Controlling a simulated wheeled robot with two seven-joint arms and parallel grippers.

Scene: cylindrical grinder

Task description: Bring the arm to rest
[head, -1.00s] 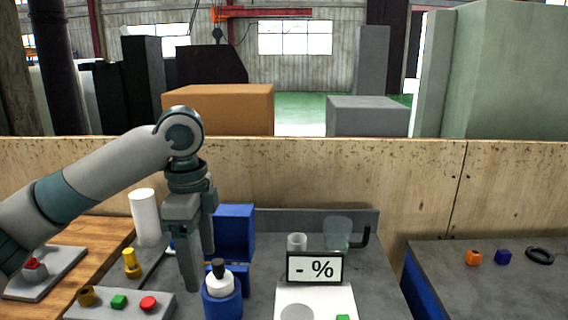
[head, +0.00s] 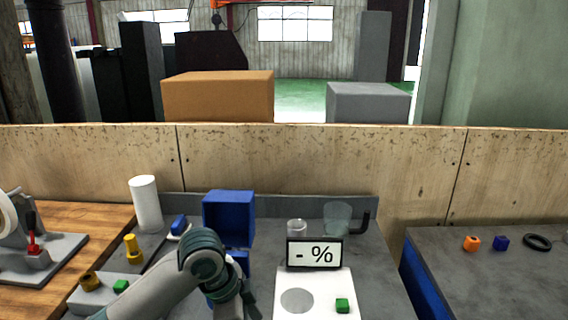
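My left arm (head: 150,297) comes in from the bottom left, with its bent wrist joint (head: 203,250) low in the head view. The wrist points down and right towards the bottom edge, in front of the blue box. The fingers of my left gripper do not show, so I cannot see whether they hold anything. My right arm and gripper are not in view.
An open blue box (head: 229,215), a white cylinder (head: 146,204) and a display sign (head: 314,254) stand on the grey bench. A grey right-hand table (head: 480,290) holds an orange nut (head: 471,243) and a blue block (head: 501,242).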

